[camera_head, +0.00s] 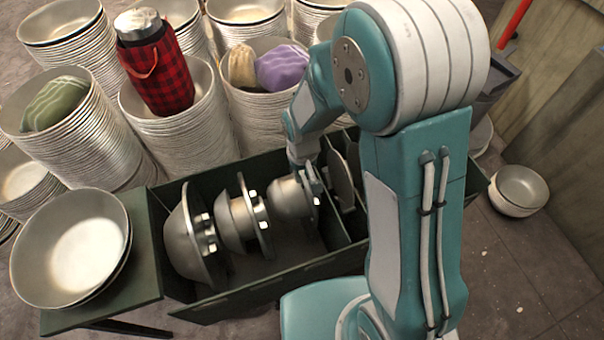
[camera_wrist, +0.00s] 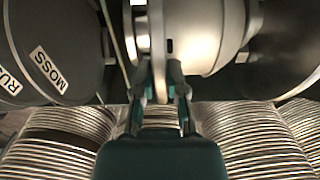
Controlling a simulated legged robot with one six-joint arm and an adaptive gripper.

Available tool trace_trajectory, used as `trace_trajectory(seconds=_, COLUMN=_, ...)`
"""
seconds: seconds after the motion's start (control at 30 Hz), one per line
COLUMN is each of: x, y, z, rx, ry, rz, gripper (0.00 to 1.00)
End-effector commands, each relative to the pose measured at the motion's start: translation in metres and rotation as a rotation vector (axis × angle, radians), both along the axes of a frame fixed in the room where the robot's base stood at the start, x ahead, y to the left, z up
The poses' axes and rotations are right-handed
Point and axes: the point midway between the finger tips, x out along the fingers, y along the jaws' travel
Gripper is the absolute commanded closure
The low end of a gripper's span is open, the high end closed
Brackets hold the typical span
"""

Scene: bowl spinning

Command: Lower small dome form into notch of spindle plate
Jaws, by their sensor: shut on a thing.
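The small dome form (camera_head: 291,198) is the rightmost of three steel dome forms lying on their sides in the dark green crate (camera_head: 265,283). My gripper (camera_head: 309,174) is at its flanged right end, partly hidden by my arm. In the wrist view, my gripper (camera_wrist: 164,92) is shut on the flange edge of the small dome form (camera_wrist: 200,38). The form is still among the others in the crate; I cannot tell whether it touches the crate. I cannot make out the spindle plate in either view.
A medium dome form (camera_head: 238,220) and a large one (camera_head: 186,238) lie to the left. Labelled discs, one reading MOSS (camera_wrist: 58,50), stand in the crate's right compartment. Tall bowl stacks (camera_head: 182,145) crowd behind. A bowl (camera_head: 70,250) rests on the left shelf.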

Motion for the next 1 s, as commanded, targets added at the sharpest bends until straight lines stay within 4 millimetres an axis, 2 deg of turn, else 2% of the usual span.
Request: trace_trajectory(seconds=1.0, x=0.001, y=0.0, z=0.026, rx=0.001, ry=-0.003, rz=0.0, gripper=1.0)
